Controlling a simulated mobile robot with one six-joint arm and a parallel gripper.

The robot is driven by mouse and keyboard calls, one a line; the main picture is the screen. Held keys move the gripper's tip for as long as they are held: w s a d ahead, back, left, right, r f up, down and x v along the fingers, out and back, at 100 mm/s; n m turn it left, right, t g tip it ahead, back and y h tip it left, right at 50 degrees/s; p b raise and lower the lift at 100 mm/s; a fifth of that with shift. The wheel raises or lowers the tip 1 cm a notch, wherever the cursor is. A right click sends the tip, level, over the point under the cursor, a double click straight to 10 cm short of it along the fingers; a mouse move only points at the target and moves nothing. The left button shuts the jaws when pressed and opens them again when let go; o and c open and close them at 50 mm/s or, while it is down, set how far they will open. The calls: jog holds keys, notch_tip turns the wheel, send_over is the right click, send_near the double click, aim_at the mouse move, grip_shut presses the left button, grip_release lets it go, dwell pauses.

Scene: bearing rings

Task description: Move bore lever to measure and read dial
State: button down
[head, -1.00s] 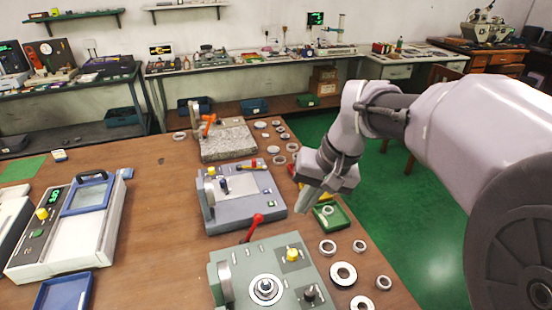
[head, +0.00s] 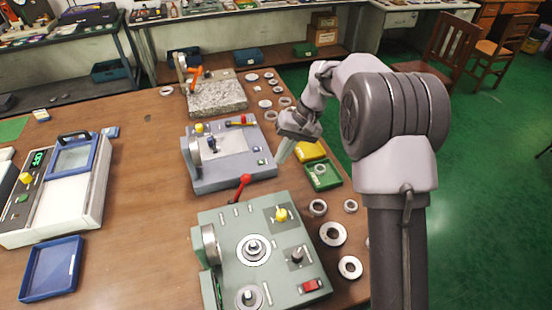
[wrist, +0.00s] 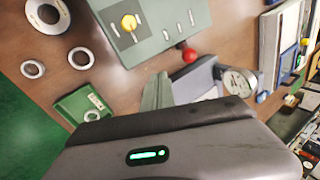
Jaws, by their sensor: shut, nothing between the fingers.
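The nearest gauge is a grey-green block (head: 228,222) with a red-ball lever (head: 245,182) at its far edge. A ring (head: 252,264) sits around its centre post, and its round dial (head: 209,247) is seen edge-on at the left. In the wrist view the red ball (wrist: 190,55) is beside the green block (wrist: 170,40). A blue-grey gauge (head: 235,175) stands behind; a white dial (wrist: 238,82) shows near it in the wrist view, its reading too small to tell. My gripper (head: 282,158) is shut and empty, above the blue-grey gauge's right side, apart from the red lever.
A green tray (head: 332,182) and a yellow tray (head: 313,149) lie right of the blue-grey gauge. Several loose rings (head: 332,233) line the right table edge. A granite block (head: 215,98) stands behind. A blue tray (head: 40,270) and a white instrument (head: 80,205) are at left.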

jog(key=a+f+b, duration=0.3)
jog(key=a+f, duration=0.3)
jog(key=shift+s+a+b, duration=0.3)
jog(key=shift+s+b, duration=0.05)
jog(key=shift+s, duration=0.1)
jog(key=shift+a+r, duration=0.1)
jog(key=shift+r, duration=0.05)
jog(key=s+a+r+h+p, duration=0.1)
jog(key=s+a+h+p, duration=0.1)
jog(key=a, duration=0.4)
jog(key=s+a+r+t+h+p, duration=0.1)
jog(key=a+h+p, duration=0.2)
jog(key=a+p, duration=0.3)
jog(key=shift+s+a+t+h+p, duration=0.3)
jog(key=shift+s+h+p, duration=0.1)
jog(key=shift+p, duration=0.35)
jog(key=shift+s+a+f, duration=0.1)
jog(key=shift+a, duration=0.05)
